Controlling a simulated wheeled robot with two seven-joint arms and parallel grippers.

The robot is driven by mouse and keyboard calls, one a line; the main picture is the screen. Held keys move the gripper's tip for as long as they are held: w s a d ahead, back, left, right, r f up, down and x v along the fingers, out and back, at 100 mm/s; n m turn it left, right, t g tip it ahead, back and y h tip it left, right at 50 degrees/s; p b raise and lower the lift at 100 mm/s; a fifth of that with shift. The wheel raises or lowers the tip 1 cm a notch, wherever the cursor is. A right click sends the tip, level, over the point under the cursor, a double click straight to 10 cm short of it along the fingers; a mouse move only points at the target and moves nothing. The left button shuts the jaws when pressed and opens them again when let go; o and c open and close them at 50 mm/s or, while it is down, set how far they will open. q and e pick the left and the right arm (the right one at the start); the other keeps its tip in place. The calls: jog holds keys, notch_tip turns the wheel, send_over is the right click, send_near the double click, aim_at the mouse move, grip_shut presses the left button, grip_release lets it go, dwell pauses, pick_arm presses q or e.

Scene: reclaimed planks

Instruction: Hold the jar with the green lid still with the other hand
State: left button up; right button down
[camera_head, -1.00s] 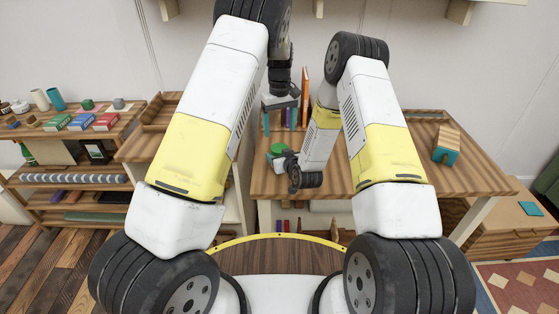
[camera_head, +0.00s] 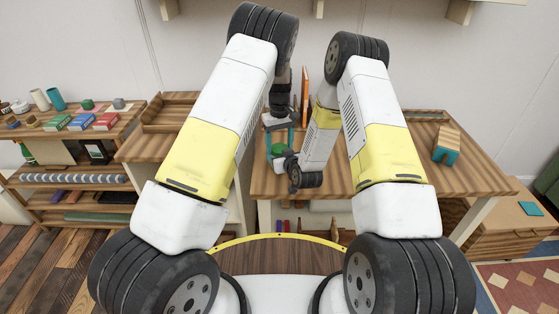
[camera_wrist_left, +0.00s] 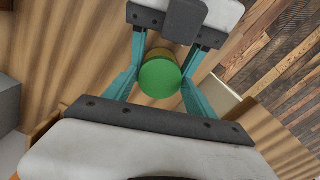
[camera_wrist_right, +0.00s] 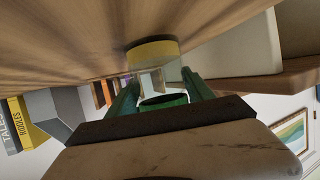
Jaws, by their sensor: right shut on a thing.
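The jar with the green lid (camera_head: 278,149) stands on the wooden table. Its round green lid (camera_wrist_left: 160,78) faces my left wrist camera, with a little of the amber body behind it. In the right wrist view its yellowish lower part (camera_wrist_right: 152,51) is against the tabletop. My right gripper (camera_wrist_right: 160,92) is shut on the jar from the side. It is partly hidden by my right arm in the head view. My left gripper (camera_wrist_left: 160,82) is open above the jar, its teal fingers on either side of the lid. I cannot tell whether they touch it.
Behind the jar an orange upright book (camera_head: 305,92) stands on the table (camera_head: 390,150). A wood-and-teal block (camera_head: 446,146) sits at the right. A shelf (camera_head: 70,133) with books and cups is at the left. The table's right half is mostly clear. My two grippers are very close together.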

pick_arm(q)
jog(key=c, duration=1.1)
jog(key=o, duration=1.6)
jog(key=shift+c, duration=0.2)
jog(key=shift+r, duration=2.25)
jog(key=shift+r, duration=0.1)
jog(key=shift+c, duration=0.5)
notch_tip(320, 180, up, 3)
jog(key=shift+r, duration=0.2)
